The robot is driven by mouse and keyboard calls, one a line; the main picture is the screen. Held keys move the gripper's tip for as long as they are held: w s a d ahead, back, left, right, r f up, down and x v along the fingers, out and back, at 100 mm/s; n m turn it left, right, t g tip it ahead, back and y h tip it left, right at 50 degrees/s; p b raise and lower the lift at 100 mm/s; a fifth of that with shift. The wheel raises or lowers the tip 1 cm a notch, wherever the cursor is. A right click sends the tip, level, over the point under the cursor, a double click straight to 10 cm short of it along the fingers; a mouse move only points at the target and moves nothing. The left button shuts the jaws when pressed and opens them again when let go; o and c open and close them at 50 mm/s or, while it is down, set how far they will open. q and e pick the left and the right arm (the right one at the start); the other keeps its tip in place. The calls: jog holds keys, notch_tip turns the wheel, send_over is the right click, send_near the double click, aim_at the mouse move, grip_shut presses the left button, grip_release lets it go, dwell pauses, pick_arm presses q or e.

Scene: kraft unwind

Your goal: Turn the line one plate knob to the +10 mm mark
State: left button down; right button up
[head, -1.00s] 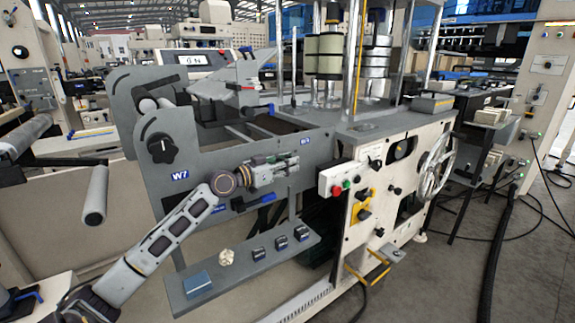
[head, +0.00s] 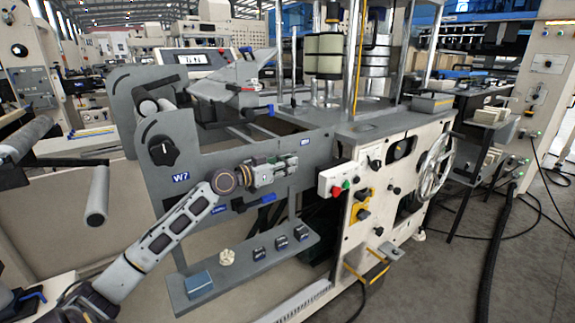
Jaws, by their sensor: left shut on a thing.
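My left gripper (head: 287,166) is at the grey side plate (head: 215,160) of the machine, right of the W7 label. Its fingers are shut on what appears to be the plate knob, which the fingers and wrist hide. I cannot read any scale or +10 mm mark there. A large black knob (head: 163,152) sits on the same plate, further left and apart from the gripper. My right gripper is not in view.
A blue-handled lever (head: 267,199) is just below the gripper. A shelf (head: 240,277) below holds a blue box (head: 198,284) and small dark blocks.

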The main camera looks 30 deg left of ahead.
pick_arm(q)
jog(key=c, duration=1.4)
grip_release()
jog(key=shift+s, duration=0.15)
jog(key=shift+v, duration=5.85)
jog(key=shift+a, duration=0.15)
jog(key=shift+s, duration=0.1)
